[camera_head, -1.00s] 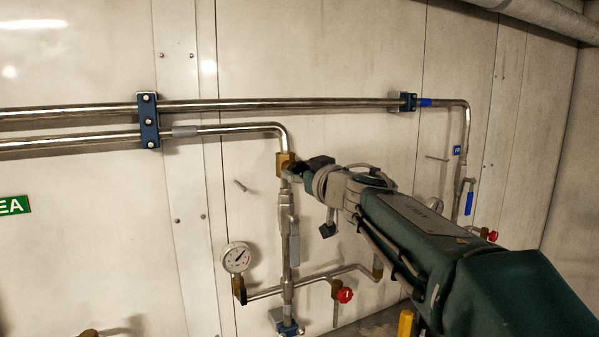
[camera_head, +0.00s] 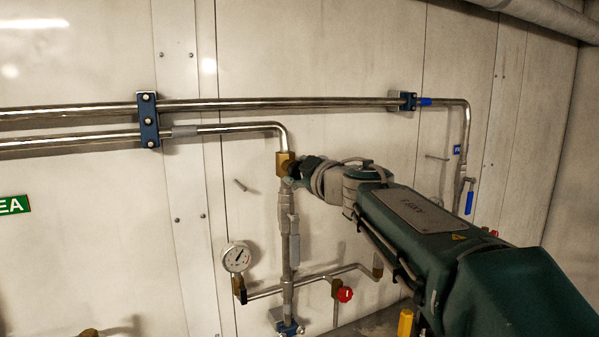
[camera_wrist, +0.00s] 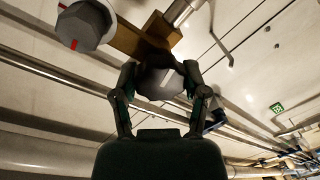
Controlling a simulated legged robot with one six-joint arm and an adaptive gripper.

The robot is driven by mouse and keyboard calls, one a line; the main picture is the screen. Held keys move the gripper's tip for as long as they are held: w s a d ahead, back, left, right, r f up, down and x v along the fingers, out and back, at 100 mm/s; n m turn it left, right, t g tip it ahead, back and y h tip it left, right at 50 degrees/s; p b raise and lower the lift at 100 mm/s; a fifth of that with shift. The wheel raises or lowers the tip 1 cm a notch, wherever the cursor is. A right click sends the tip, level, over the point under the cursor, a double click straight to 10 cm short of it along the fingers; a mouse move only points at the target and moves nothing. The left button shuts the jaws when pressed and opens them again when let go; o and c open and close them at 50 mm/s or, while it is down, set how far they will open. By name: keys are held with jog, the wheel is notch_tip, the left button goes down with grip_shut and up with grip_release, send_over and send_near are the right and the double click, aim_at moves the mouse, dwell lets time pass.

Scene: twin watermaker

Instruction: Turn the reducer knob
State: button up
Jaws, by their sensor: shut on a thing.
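The reducer knob (camera_wrist: 158,84) is a dark grey faceted knob below a brass fitting (camera_wrist: 140,38) in the wrist view. My gripper (camera_wrist: 160,78) has one finger on each side of the knob and is shut on it. In the head view, my gripper (camera_head: 293,170) is at the brass fitting (camera_head: 284,163) where the bent pipe meets the vertical pipe. The knob is hidden there by my gripper and wrist.
A pressure gauge (camera_head: 237,257) and a red valve knob (camera_head: 345,294) sit low on the pipework. Long metal pipes (camera_head: 270,104) run along the wall. A blue-handled valve (camera_head: 469,203) is at right. The wall left of the vertical pipe is mostly clear.

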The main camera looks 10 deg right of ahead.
jog(key=shift+a+f+n+h, duration=0.1)
jog(key=shift+n+h, duration=0.2)
jog(key=shift+n, duration=1.9)
jog(key=shift+f, duration=0.1)
jog(key=o, duration=1.2)
jog(key=shift+c, duration=0.2)
jog(key=shift+a, duration=0.1)
jog(key=shift+s, duration=0.1)
jog(key=v, duration=1.1)
jog(key=shift+s, duration=0.35)
